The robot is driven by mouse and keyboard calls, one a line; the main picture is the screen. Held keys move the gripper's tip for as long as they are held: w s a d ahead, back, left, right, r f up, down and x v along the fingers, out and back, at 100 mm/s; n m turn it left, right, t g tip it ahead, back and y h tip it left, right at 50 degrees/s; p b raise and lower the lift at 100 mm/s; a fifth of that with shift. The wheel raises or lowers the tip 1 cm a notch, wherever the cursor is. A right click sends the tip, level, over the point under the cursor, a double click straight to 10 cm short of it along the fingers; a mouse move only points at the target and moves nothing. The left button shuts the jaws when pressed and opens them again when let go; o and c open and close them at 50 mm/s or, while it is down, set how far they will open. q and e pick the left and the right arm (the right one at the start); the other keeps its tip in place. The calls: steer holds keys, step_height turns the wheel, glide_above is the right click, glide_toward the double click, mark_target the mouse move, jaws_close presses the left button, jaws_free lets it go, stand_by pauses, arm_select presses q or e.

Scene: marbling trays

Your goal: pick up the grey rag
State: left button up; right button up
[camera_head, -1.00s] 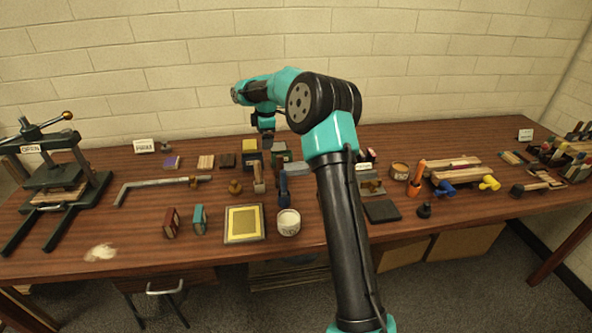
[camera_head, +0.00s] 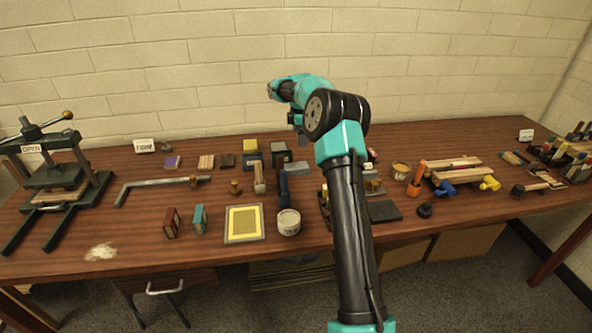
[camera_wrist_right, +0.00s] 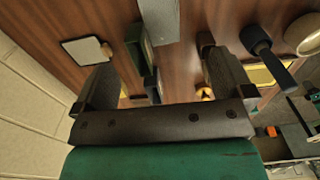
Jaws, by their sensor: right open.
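A flat grey piece (camera_head: 298,168) that looks like the grey rag lies on the table at the back middle, right of a dark green book-like block (camera_head: 280,154). In the right wrist view a flat grey surface (camera_wrist_right: 160,20), likely the same piece, is at the top middle, beyond my fingers. My right gripper (camera_head: 300,137) hangs above the table behind this piece. In the right wrist view my right gripper (camera_wrist_right: 162,80) has its fingers wide apart with nothing clamped between them. My left gripper is not in view.
A dark-handled tool (camera_head: 284,188), a white tub (camera_head: 289,222) and a yellow framed panel (camera_head: 244,223) stand in front. A press (camera_head: 55,175) is at the left. A pale crumpled patch (camera_head: 101,252) lies front left. Wooden racks and coloured tools crowd the right.

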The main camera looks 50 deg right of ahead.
glide_above(300, 166)
step_height(300, 166, down, 8)
steer(key=shift+f, duration=0.25)
step_height(300, 166, down, 6)
steer(key=shift+r, duration=0.1)
stand_by(0.6)
steer(key=c, duration=1)
